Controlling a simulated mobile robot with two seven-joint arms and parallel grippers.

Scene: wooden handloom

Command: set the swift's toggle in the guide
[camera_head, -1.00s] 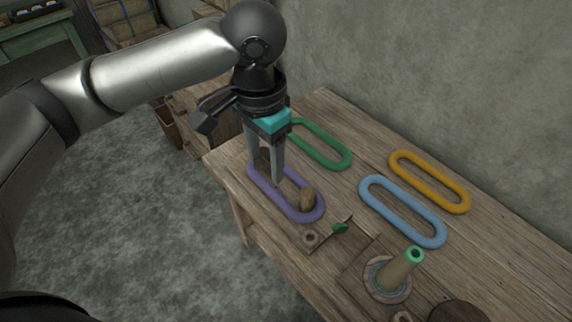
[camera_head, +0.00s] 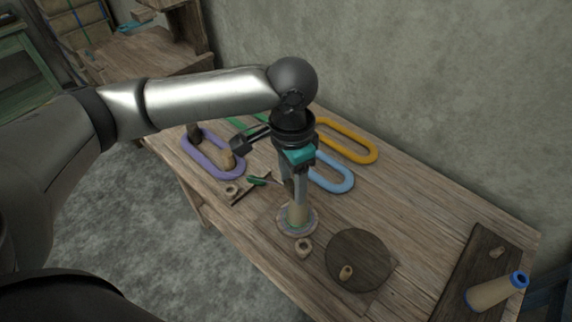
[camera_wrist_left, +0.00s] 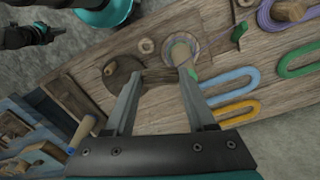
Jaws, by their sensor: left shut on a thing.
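My left gripper (camera_head: 290,188) points straight down over the spool stand. In the left wrist view its fingertips (camera_wrist_left: 159,76) are shut on a dark brown wooden piece (camera_wrist_left: 160,75), perhaps the toggle; its shape is hard to make out. A pale cone (camera_head: 298,213) on a round striped base stands under the gripper, its top hidden by the fingers in the head view; in the wrist view it is beside the right fingertip. A dark round disc (camera_head: 360,262) with a small peg (camera_head: 346,272) lies to its right. I cannot tell which part is the guide.
A wooden ring (camera_head: 304,247) lies near the cone. Purple (camera_head: 212,170), blue (camera_head: 345,186) and yellow (camera_head: 368,156) loops lie behind. A black-and-teal arm part (camera_wrist_left: 35,35) shows in the wrist view.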

